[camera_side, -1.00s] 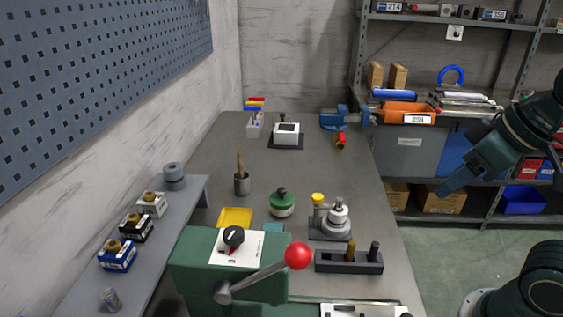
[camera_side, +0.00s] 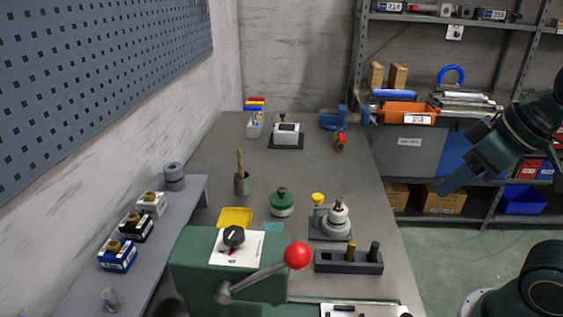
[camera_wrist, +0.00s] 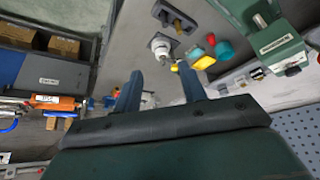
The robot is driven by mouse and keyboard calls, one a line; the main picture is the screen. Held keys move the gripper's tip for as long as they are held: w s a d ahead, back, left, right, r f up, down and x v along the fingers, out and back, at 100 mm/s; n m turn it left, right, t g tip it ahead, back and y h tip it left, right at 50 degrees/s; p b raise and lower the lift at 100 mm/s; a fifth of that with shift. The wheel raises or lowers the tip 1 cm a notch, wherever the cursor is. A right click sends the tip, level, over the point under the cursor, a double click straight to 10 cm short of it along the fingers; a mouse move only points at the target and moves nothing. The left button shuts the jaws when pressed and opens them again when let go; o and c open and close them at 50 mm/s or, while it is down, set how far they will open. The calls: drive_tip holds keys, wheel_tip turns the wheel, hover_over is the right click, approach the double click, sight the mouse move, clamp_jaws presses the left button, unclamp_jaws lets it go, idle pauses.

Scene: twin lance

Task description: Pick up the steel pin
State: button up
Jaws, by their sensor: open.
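A dark block (camera_side: 348,262) stands on the grey bench at the front right in the side view. Two upright pins stand in it: a brass-coloured pin (camera_side: 351,249) and a dark grey pin (camera_side: 374,250). The dark grey one may be the steel pin; its metal is hard to tell. The block also shows at the top of the wrist view (camera_wrist: 174,17), with its pins small. My gripper (camera_wrist: 160,80) is open and empty, its two fingers apart. In the side view my gripper (camera_side: 446,188) is in the air right of the bench, apart from the block.
A green machine (camera_side: 190,266) with a red-knobbed lever (camera_side: 297,256) stands left of the block. A round steel fixture (camera_side: 338,222) is behind the block, with a green-lidded pot (camera_side: 282,203) to its left. Shelving (camera_side: 487,183) stands at the back right.

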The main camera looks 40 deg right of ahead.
drive_tip(key=w+d+f+n+g+y, duration=0.1)
drive_tip(key=w+d+f+n, duration=0.1)
drive_tip(key=w, duration=0.7)
drive_tip(key=w+d+f+n+g+y, duration=0.1)
drive_tip(key=w+f+n, duration=0.3)
drive_tip(key=w, duration=0.5)
drive_tip(key=shift+d+n, duration=0.4)
drive_tip(key=shift+d, duration=0.5)
hover_over(342, 199)
drive_tip(key=s+d, duration=0.1)
drive_tip(key=s, duration=0.1)
drive_tip(key=shift+w+d+f, duration=0.1)
drive_tip(key=shift+f, duration=3.8)
drive_tip(key=shift+f, duration=0.1)
drive_tip(key=shift+x, duration=2.5)
